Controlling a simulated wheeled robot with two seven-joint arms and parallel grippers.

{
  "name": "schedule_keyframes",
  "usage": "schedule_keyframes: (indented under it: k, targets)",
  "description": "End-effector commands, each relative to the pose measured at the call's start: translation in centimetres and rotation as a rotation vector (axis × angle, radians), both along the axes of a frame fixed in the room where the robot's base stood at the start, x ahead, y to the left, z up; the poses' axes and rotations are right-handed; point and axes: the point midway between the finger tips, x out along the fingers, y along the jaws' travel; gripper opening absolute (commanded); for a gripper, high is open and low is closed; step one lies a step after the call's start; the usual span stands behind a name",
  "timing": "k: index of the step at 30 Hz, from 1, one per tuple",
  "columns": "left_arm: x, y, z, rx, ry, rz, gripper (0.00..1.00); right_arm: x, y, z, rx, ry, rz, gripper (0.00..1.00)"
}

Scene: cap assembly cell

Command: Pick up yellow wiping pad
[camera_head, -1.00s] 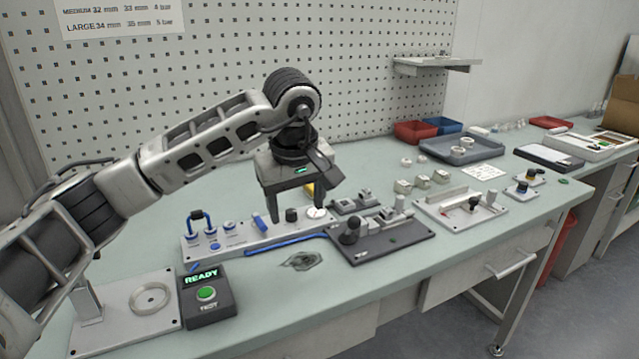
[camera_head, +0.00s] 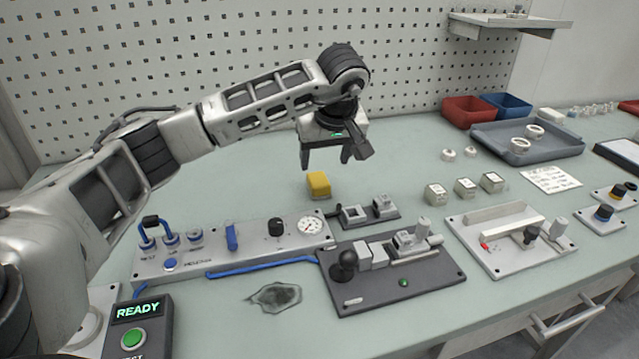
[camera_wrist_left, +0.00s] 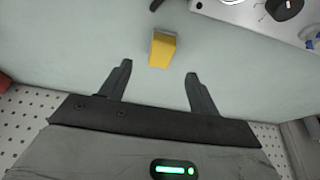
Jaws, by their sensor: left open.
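The yellow wiping pad (camera_head: 319,185) lies on the green-grey table, behind the panel with the pressure gauge. It is a small block, and in the left wrist view the pad (camera_wrist_left: 162,50) shows a grey strip along one edge. My left gripper (camera_head: 328,168) is open and empty, above and behind the pad in the head view. In the left wrist view the pad lies ahead of the two fingertips (camera_wrist_left: 160,72), roughly between their lines and apart from both. My right gripper is not in view.
The gauge panel (camera_head: 255,243) and a dark fixture plate (camera_head: 430,283) stand in front of the pad. White cubes (camera_head: 465,187) and a grey tray (camera_head: 560,150) are to the right. The pegboard (camera_head: 420,50) rises behind. The table left of the pad is clear.

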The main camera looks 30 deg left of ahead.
Motion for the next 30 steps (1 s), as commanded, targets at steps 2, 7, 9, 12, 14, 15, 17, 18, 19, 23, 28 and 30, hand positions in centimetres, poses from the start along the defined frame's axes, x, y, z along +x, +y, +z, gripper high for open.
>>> schedule_keyframes:
  k: [2, 7, 9, 12, 14, 15, 17, 18, 19, 23, 28, 30]
  targets:
    - [0.3, 0.4, -1.1, 0.000, 0.001, 0.003, 0.62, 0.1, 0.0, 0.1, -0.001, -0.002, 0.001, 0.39]
    - [0.6, 0.7, -2.2, -0.001, 0.000, 0.001, 0.62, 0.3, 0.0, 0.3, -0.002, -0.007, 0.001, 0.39]
    - [0.7, 1.0, -2.6, 0.000, 0.001, 0.001, 0.62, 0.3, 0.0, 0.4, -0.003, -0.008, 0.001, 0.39]
    - [1.0, 1.7, -3.8, -0.001, 0.003, 0.003, 0.62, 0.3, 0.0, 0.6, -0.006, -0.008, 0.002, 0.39]
    - [1.3, 2.2, -4.6, -0.001, 0.004, 0.002, 0.62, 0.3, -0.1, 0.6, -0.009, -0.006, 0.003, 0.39]
    - [1.5, 2.4, -5.1, -0.001, 0.002, 0.002, 0.62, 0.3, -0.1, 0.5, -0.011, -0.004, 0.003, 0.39]
    - [1.7, 2.5, -5.9, -0.002, 0.002, 0.001, 0.62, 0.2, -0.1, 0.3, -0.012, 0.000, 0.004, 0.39]
    - [1.8, 2.6, -6.2, -0.002, 0.001, 0.001, 0.62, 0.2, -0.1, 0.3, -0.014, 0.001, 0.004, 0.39]
    - [1.9, 2.7, -6.4, -0.002, 0.000, 0.001, 0.62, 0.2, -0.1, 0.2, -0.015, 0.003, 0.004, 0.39]
    - [2.0, 2.8, -6.7, 0.000, -0.001, 0.000, 0.62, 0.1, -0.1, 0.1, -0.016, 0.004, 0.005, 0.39]
    - [2.0, 2.8, -6.7, 0.000, -0.001, 0.000, 0.56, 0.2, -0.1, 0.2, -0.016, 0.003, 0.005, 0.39]
    - [2.0, 2.8, -6.7, -0.001, -0.001, 0.000, 0.37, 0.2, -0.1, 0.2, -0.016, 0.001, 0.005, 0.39]
